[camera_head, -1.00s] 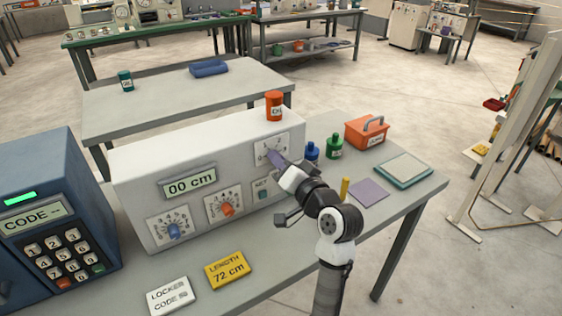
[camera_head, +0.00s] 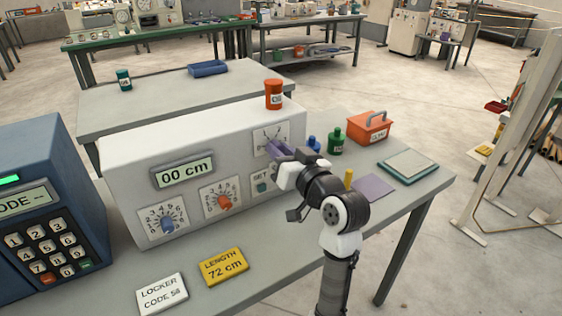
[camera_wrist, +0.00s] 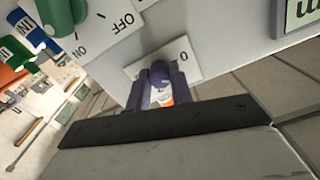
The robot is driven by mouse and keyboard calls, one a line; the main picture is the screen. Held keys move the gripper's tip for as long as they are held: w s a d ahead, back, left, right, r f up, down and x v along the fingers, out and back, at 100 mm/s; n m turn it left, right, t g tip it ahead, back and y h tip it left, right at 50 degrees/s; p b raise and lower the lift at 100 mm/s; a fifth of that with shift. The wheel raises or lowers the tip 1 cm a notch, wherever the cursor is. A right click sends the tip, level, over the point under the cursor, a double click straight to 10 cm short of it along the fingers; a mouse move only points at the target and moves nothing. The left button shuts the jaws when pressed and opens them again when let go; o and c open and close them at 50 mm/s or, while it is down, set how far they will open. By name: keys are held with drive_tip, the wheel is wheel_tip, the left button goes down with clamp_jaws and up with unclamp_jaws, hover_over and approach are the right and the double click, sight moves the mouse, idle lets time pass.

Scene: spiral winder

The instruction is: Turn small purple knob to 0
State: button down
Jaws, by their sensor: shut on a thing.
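The white winder box (camera_head: 200,140) stands on the grey table, with a small dial plate (camera_head: 266,133) at the upper right of its front. My gripper (camera_head: 276,149) is at this plate, its purple fingers covering the knob in the head view. In the wrist view the small purple knob (camera_wrist: 160,72) sits between the two fingers of my gripper (camera_wrist: 161,92), which are shut on it. A "0" (camera_wrist: 184,58) is printed on the plate, just right of the knob in that view. Which way the knob's pointer faces is not clear.
A blue knob (camera_head: 167,225), an orange-red knob (camera_head: 224,202) and a display reading "00 cm" (camera_head: 184,173) are on the same front. An orange can (camera_head: 273,95) stands on top. A green bottle (camera_head: 335,141) and an orange toolbox (camera_head: 368,129) stand to the right.

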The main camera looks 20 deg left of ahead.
drive_tip(key=shift+n+b, duration=2.45)
drive_tip(key=shift+n, duration=0.55)
drive_tip(key=c, duration=1.2)
unclamp_jaws()
drive_tip(key=shift+c, duration=0.2)
drive_tip(key=b+v, duration=0.2)
drive_tip(key=v, duration=1.1)
drive_tip(key=shift+s+d, duration=0.25)
drive_tip(key=shift+d, duration=0.05)
